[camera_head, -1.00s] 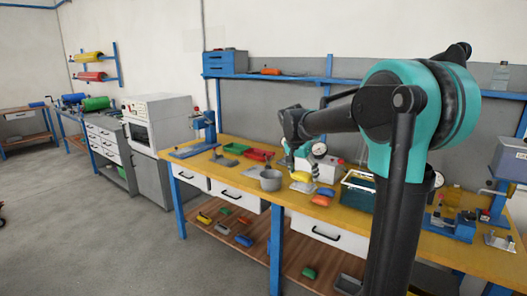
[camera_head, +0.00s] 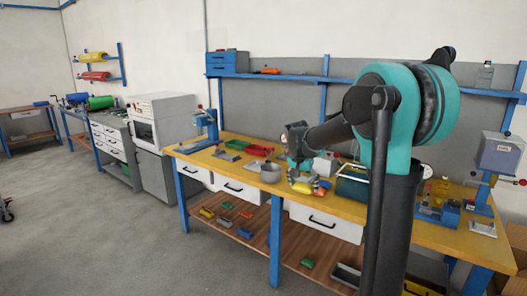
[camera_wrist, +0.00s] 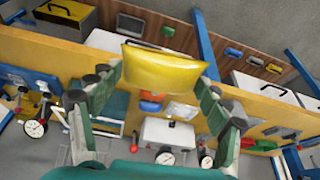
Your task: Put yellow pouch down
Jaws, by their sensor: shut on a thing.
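The yellow pouch (camera_wrist: 160,68) is pinched by its two ends between the fingers of my gripper (camera_wrist: 160,76) in the wrist view. In the head view the yellow pouch (camera_head: 301,188) shows low over the workbench (camera_head: 350,209), close to its front edge, under my gripper (camera_head: 299,178). I cannot tell whether the pouch touches the bench top. An orange pouch (camera_wrist: 151,107), a blue pouch (camera_wrist: 150,96) and a pale pouch (camera_wrist: 181,111) lie beside it on the bench.
A red tray (camera_head: 259,150) lies farther left. A white box with a dial gauge (camera_wrist: 168,133) stands behind.

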